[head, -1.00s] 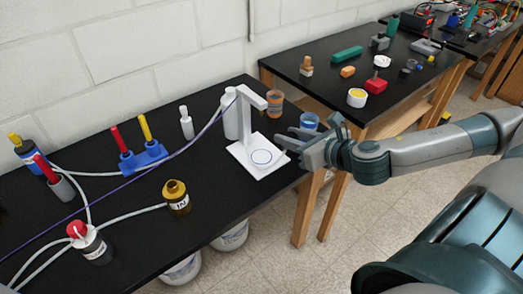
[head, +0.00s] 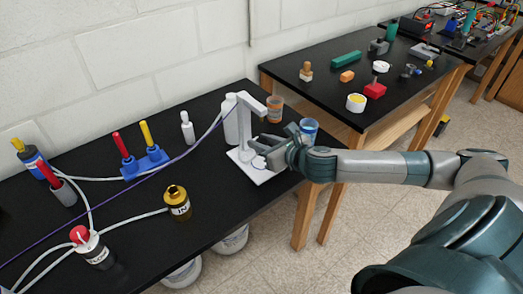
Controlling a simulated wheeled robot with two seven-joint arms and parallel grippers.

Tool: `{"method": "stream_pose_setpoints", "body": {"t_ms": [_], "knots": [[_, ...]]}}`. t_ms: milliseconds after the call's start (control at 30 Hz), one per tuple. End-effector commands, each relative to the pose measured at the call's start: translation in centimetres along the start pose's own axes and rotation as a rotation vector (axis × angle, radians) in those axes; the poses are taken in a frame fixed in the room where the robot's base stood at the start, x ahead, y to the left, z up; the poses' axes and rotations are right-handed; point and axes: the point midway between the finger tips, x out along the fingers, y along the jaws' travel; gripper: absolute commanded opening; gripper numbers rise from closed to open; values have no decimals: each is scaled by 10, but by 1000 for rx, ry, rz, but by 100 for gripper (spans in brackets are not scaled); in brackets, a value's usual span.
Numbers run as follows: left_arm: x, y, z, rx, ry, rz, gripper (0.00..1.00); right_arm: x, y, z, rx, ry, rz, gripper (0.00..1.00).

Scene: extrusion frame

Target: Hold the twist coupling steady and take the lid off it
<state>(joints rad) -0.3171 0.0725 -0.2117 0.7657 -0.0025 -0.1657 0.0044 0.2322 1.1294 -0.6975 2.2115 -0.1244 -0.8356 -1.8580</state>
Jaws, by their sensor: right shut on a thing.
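No part is plainly marked as the twist coupling, and I cannot tell which it is. One candidate is a dark fitting with a gold top (head: 177,200) and a white label, joined to a pale hose on the black bench. Another is a dark bottle with a red top (head: 91,248), also with hoses, at the front left. My right gripper (head: 270,155) is over the base of a white stand (head: 262,177), well right of both. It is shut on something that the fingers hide. My left gripper is not in view.
A blue cup (head: 308,129) stands just beyond my right gripper, with an orange cup (head: 274,109) behind. A blue rack (head: 146,162) holds red and yellow sticks. A thin purple cable crosses the bench. The bench middle, right of the gold-topped fitting, is clear.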

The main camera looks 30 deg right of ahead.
Motion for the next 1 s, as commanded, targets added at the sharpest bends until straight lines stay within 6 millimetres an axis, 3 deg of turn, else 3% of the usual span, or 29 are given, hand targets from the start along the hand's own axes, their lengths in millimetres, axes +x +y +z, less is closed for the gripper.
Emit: {"method": "stream_pose_setpoints", "body": {"t_ms": [333, 533, 700, 1000], "knots": [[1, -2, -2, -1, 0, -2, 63, 1, 0, -2, 1, 1, 0, 4], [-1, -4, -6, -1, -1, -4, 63, 8, 0, -20, 3, 5, -1, 4], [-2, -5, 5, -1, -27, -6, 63, 15, 0, -36, 2, 2, 0, 4], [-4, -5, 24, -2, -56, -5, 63, 16, 0, -38, 0, 1, 0, 4]]}}
